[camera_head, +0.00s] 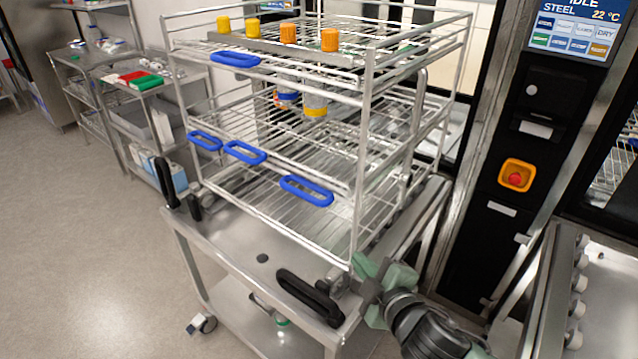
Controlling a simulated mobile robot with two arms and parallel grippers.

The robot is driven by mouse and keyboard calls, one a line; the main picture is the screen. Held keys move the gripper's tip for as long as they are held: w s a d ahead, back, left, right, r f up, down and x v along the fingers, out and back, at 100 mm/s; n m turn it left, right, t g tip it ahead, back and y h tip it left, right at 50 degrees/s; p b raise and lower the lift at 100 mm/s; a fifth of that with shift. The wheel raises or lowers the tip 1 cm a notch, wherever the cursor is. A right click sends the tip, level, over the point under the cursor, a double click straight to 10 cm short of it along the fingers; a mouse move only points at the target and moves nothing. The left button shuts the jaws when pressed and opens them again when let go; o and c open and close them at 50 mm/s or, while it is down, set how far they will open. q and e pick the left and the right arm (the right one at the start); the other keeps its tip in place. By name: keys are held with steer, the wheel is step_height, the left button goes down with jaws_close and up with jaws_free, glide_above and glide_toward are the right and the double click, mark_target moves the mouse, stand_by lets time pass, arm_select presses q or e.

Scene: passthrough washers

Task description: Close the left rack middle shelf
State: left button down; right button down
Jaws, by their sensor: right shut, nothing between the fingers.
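The wire rack (363,150) stands on a steel cart, with several shelf levels stacked in it. The middle shelf (340,145) is a wire grid below the bottle level. Blue loop handles show at the front: one at the top level (234,59), and lower ones at the left (205,140), centre (245,152) and right (306,190). I cannot tell for sure which lower handle belongs to which shelf. My right gripper (372,285), with pale green fingers, is shut and empty beside the rack's lower right front corner. My left gripper is out of view.
Orange- and yellow-capped bottles (288,34) stand in the top level. The cart (225,255) has black handles (310,297) at its front. A washer panel with a red button (515,177) stands at right. Open floor (80,230) lies at left.

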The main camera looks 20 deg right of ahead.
mark_target(315, 198)
steer(key=w+a+r+n+t+y, duration=0.2)
steer(key=a+r+n+y, duration=0.3)
steer(key=r+n, duration=0.5)
steer(key=shift+y, duration=0.5)
steer(key=w+p, duration=0.1)
steer(key=w, duration=0.2)
steer(key=w+p, duration=0.1)
steer(key=w, duration=0.3)
steer(key=w+p, duration=0.2)
steer(key=w, duration=0.2)
steer(key=shift+a, duration=0.4)
steer(key=shift+w+d, duration=0.3)
steer(key=shift+d, duration=0.2)
